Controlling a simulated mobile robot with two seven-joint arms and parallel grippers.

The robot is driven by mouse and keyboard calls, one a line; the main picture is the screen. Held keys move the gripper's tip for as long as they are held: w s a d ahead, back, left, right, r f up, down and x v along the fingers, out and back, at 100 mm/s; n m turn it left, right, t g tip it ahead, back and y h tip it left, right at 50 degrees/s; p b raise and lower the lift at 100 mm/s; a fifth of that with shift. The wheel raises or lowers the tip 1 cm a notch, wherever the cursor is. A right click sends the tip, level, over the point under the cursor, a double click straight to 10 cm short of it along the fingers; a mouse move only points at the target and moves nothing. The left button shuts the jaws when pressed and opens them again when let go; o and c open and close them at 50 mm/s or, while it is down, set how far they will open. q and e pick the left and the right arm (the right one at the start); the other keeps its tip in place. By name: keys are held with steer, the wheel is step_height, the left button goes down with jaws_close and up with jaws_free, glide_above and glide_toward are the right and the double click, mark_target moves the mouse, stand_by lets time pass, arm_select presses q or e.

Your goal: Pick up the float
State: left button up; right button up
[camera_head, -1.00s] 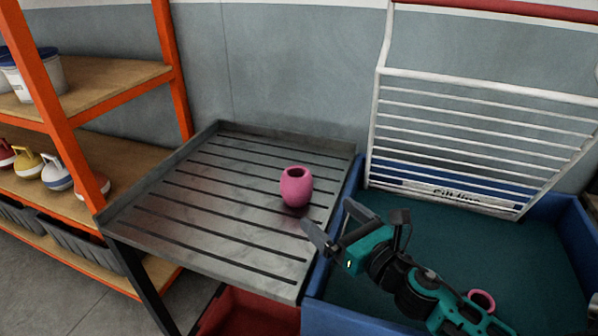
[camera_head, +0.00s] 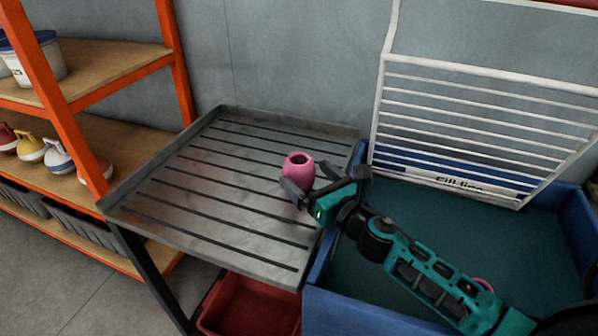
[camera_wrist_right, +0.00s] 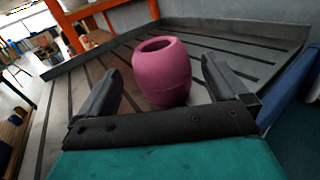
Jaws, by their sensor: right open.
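The float is a pink, barrel-shaped piece with an opening in its top (camera_head: 298,168). It stands upright on the slatted grey metal table (camera_head: 190,190). My right gripper (camera_head: 305,188) is at the float in the head view, its fingers partly covering the float's lower part. In the right wrist view the float (camera_wrist_right: 162,75) stands between the two open fingers of the right gripper (camera_wrist_right: 165,85), with a visible gap on each side. Whether a finger touches it cannot be told. My left gripper is not in view.
A blue bin (camera_head: 350,310) with a dark teal inside adjoins the table on the right, with a white rack (camera_head: 470,130) behind it. A pink ring-like thing (camera_head: 484,285) is partly hidden by my arm. Orange shelving (camera_head: 60,120) stands left. The table's left half is clear.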

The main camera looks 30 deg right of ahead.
steer(key=shift+w+a+f, duration=0.1)
steer(key=shift+w+a, duration=0.05)
steer(key=shift+w, duration=1)
steer(key=shift+w+a+f, duration=0.1)
steer(key=shift+w, duration=1.05)
steer(key=shift+c, duration=0.4)
steer(key=c, duration=0.9)
